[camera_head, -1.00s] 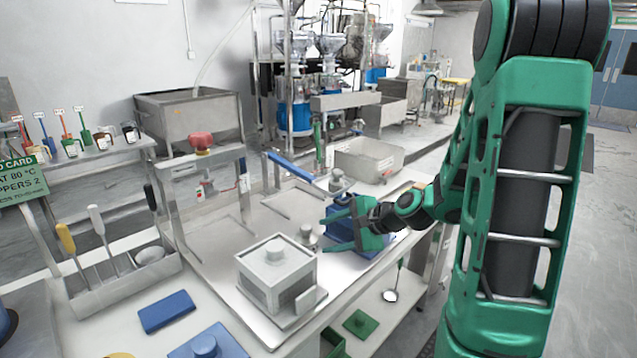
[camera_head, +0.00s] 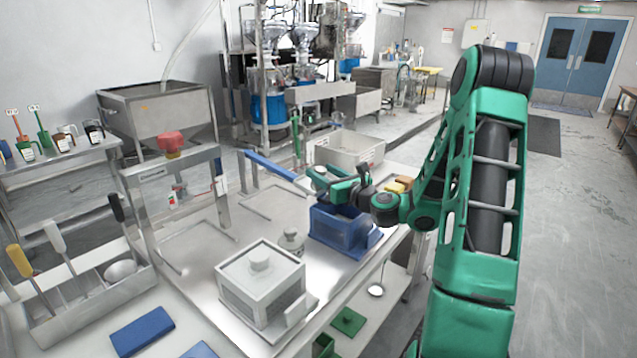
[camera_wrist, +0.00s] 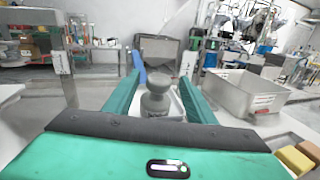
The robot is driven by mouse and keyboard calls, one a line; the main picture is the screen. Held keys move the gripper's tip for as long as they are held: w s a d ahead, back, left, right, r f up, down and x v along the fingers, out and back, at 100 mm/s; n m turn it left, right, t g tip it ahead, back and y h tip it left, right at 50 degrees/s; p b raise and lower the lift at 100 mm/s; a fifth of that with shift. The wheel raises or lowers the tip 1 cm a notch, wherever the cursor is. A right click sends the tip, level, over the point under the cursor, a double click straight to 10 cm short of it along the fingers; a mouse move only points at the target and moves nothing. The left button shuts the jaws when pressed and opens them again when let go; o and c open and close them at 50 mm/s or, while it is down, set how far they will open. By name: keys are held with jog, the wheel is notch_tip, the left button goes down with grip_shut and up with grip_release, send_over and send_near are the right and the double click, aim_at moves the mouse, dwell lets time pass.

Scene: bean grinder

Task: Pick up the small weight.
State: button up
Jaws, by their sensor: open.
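A small grey metal weight (camera_wrist: 157,100) with a round knob on top stands upright between my fingers in the wrist view. My gripper (camera_wrist: 160,76) is open, with a green finger on each side of the weight and gaps showing. In the head view my gripper (camera_head: 318,184) is low over the far part of the steel bench, behind the blue box, and hides that weight. Another grey knobbed weight (camera_head: 291,240) stands nearer, beside the pale grey lidded box. I cannot tell from size alone which one is smaller.
The blue box (camera_head: 338,229) lies just below my gripper. A pale grey lidded box (camera_head: 260,285) stands in front. A grey metal bin (camera_head: 350,150) is behind, and it shows right of my fingers in the wrist view (camera_wrist: 250,92). Yellow blocks (camera_head: 398,186) lie close to my wrist.

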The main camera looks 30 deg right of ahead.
jog(key=shift+w+a+f, duration=0.1)
jog(key=shift+w+a, duration=0.05)
jog(key=shift+w, duration=1.3)
jog(key=shift+w+a+f, duration=0.1)
jog(key=shift+w+a, duration=0.05)
jog(key=shift+w, duration=1.25)
grip_shut()
jog(key=shift+r, duration=0.1)
